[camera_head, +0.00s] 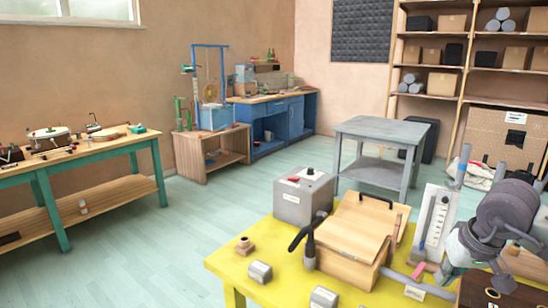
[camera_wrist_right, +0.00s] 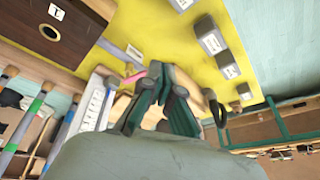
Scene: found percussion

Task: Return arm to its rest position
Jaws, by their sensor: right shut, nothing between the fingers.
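My right arm comes in from the right edge in the head view, above the yellow table (camera_head: 235,283). Its gripper (camera_head: 443,270) is shut and empty, pointing down near the table's right side. In the right wrist view the dark green fingers (camera_wrist_right: 168,84) are together with nothing between them, over the yellow table top. My left gripper is not in either view.
On the yellow table are a wooden box (camera_head: 345,262), a grey box with a red button (camera_head: 303,197), small grey blocks (camera_head: 260,271), a white upright gauge (camera_head: 434,222) and a dark brown box (camera_head: 486,292). A grey table (camera_head: 382,128) stands behind. The floor at left is clear.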

